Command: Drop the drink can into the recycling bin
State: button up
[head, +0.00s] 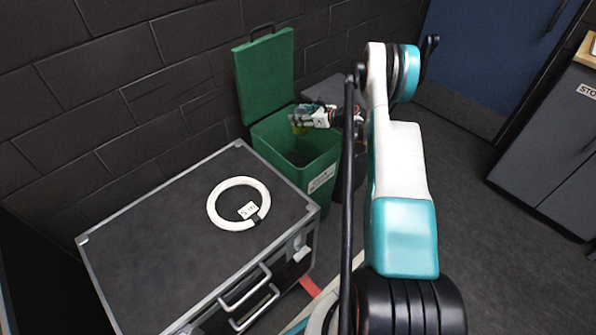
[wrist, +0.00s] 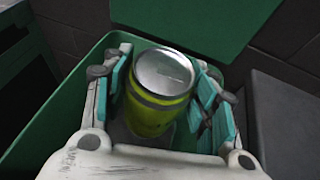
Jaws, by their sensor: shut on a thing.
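The drink can (wrist: 152,112) is yellow-green with a silver top, and sits between the teal finger pads in the wrist view. In the head view only a small yellow-green part of the can (head: 299,130) shows at the fingertips. My gripper (head: 300,119) is shut on the can and holds it over the opening of the green recycling bin (head: 322,180). The bin's lid (head: 265,75) stands open against the wall. The bin's rim (wrist: 62,98) surrounds the gripper in the wrist view. The bin's inside looks dark, and its bottom is hard to make out.
A black flight case (head: 150,245) with metal edges stands left of the bin, with a white ring (head: 216,206) on top. A dark grey box (head: 325,91) stands behind the bin. A grey cabinet (head: 545,140) and a blue door (head: 490,50) are at the right.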

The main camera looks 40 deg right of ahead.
jog(key=o, duration=0.8)
jog(key=v, duration=1.2)
jog(key=shift+r, duration=0.1)
